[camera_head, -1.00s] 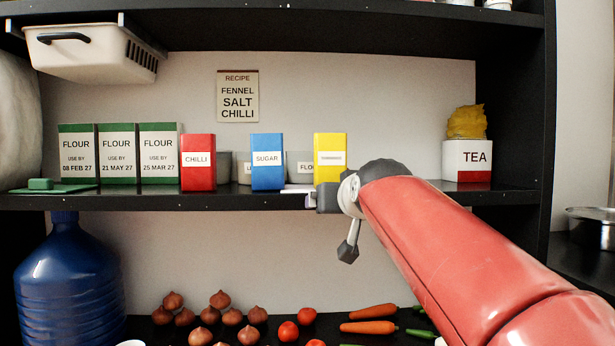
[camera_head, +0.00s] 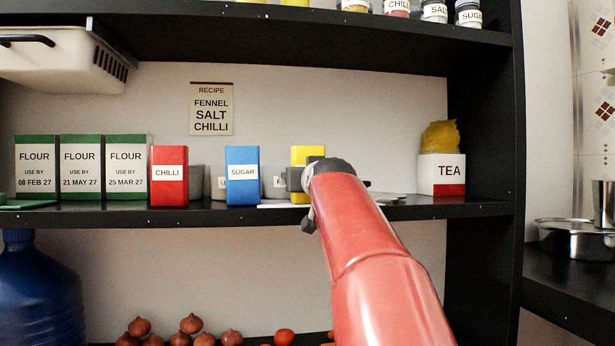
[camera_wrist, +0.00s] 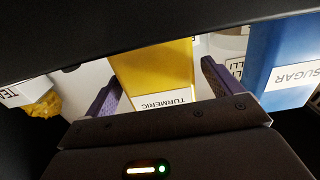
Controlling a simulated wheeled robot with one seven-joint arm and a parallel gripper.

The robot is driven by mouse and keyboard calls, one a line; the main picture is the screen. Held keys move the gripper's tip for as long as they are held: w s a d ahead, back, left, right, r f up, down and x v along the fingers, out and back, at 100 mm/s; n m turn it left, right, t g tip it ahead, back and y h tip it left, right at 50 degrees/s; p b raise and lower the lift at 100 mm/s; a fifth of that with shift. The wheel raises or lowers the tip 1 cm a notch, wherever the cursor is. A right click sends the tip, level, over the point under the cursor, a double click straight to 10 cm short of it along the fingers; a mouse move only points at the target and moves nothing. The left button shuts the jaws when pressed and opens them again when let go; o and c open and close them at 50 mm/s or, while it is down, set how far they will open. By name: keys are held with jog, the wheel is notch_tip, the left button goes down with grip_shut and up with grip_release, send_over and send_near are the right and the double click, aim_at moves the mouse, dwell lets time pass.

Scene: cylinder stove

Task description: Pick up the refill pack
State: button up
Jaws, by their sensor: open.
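A yellow pack (camera_head: 308,152) stands upright on the middle shelf, its lower part largely hidden by my arm. In the wrist view the yellow pack (camera_wrist: 155,70) shows a label reading TURMERIC, upside down. My gripper (camera_wrist: 160,72) is open, with one purple finger on each side of the yellow pack. Gaps show between the pack and the fingers, and I cannot tell whether either touches it. A blue SUGAR pack (camera_head: 242,190) and a red CHILLI pack (camera_head: 169,190) stand to its left in the head view.
The blue pack (camera_wrist: 283,60) is close beside the right finger in the wrist view. Grey labelled containers (camera_head: 275,182) stand behind the packs. A TEA box (camera_head: 441,172) stands to the right. The upper shelf (camera_head: 300,42) overhangs this shelf.

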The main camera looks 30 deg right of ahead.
jog(key=x, duration=0.2)
jog(key=shift+w+d, duration=0.1)
jog(key=shift+w, duration=0.15)
jog(key=c, duration=1.1)
